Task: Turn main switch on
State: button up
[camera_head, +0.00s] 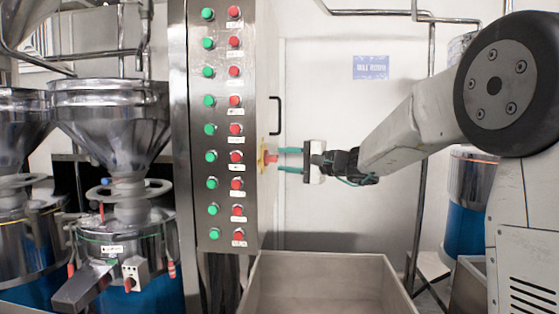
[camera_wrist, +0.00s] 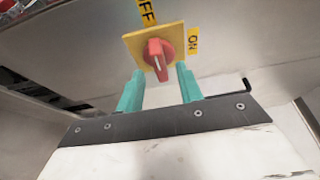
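The main switch is a red rotary knob (camera_wrist: 157,58) on a yellow square plate (camera_wrist: 176,37), on the side of the steel control cabinet. An OFF label (camera_wrist: 147,10) sits above the plate and an ON label (camera_wrist: 194,41) to its right. The knob's ridge points up toward OFF. In the head view the red knob (camera_head: 270,159) shows at the cabinet's right side. My gripper (camera_wrist: 158,82) has two green fingers, apart, on either side of the knob's lower part; whether they touch it cannot be told. It also shows in the head view (camera_head: 279,160).
The cabinet front (camera_head: 222,130) carries rows of green and red buttons. A steel bin (camera_head: 320,285) stands below my arm. Steel grinders with hoppers (camera_head: 108,115) are at left. A door handle (camera_head: 277,115) sticks out behind the cabinet.

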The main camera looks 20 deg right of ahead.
jog(key=shift+x, duration=1.3)
grip_shut()
